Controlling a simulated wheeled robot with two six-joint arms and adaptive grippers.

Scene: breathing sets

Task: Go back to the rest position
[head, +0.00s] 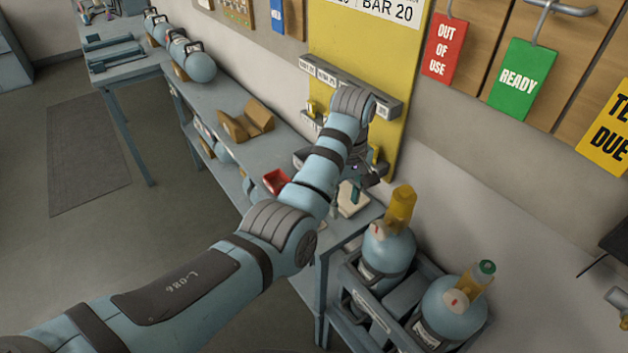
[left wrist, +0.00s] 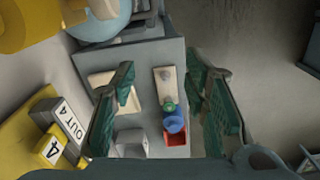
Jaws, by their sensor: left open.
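My left arm reaches from the lower left across the head view to the yellow board (head: 352,45) on the wall. My left gripper (head: 354,184) is above the near end of the grey-blue bench (head: 220,95), partly hidden by its own wrist. In the left wrist view my left gripper (left wrist: 163,85) has its two green-padded fingers wide apart, with nothing held. Beyond and between them on the bench are a pale block with a grey knob (left wrist: 165,82), a blue and green piece (left wrist: 174,121) and a red tray (left wrist: 176,138). My right gripper is not in view.
Two blue cylinders, one with a yellow top (head: 388,250) and one with a green top (head: 450,305), stand in a crate at the bench's near end. OUT OF USE (head: 444,47) and READY (head: 522,80) tags hang on the wall. Open floor (head: 150,225) lies left.

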